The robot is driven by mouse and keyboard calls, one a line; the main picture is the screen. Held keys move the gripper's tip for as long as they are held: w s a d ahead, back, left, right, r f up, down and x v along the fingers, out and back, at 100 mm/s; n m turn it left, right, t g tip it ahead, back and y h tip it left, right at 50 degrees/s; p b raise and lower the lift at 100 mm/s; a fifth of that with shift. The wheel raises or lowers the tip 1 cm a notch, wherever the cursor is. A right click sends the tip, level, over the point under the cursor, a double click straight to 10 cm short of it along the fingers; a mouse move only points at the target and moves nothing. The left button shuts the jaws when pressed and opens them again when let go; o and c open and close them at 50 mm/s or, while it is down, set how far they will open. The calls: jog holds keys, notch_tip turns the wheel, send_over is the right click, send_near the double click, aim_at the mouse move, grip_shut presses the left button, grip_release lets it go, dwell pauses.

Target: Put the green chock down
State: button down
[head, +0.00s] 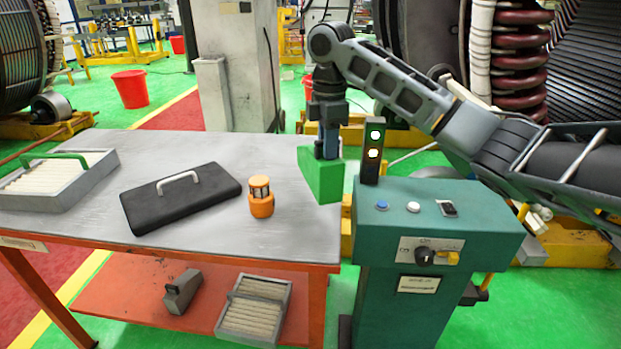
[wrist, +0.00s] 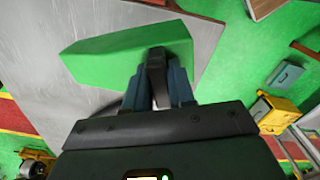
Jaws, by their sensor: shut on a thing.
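The green chock (head: 321,178) is a bright green wedge block, held near the right edge of the grey tabletop (head: 215,226). My gripper (head: 328,150) points down from above and is shut on the chock's upright grip. In the wrist view, my gripper (wrist: 160,95) closes around the dark grip, and the chock (wrist: 125,50) spans the space beyond the fingers. The tabletop (wrist: 45,95) shows under and beside it. I cannot tell whether the chock's underside touches the table.
On the table are an orange lantern (head: 261,198), a black case (head: 180,197) and a grey tray (head: 50,191) with a green handle. A teal control pedestal (head: 430,240) with a signal light (head: 373,150) stands just right of the chock. A grey chock (head: 182,290) lies on the lower shelf.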

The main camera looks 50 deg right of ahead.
jog(key=a+f+p, duration=0.1)
jog(key=a+f, duration=0.4)
jog(key=f, duration=0.2)
jog(key=shift+s+a+p, duration=0.15)
jog(key=shift+s+p, duration=0.2)
jog(key=shift+f, duration=0.1)
jog(key=c, duration=1)
grip_release()
jog(key=shift+f, duration=0.1)
jog(key=shift+o, duration=0.2)
notch_tip(320, 180, up, 12)
jog(key=shift+b, duration=0.3)
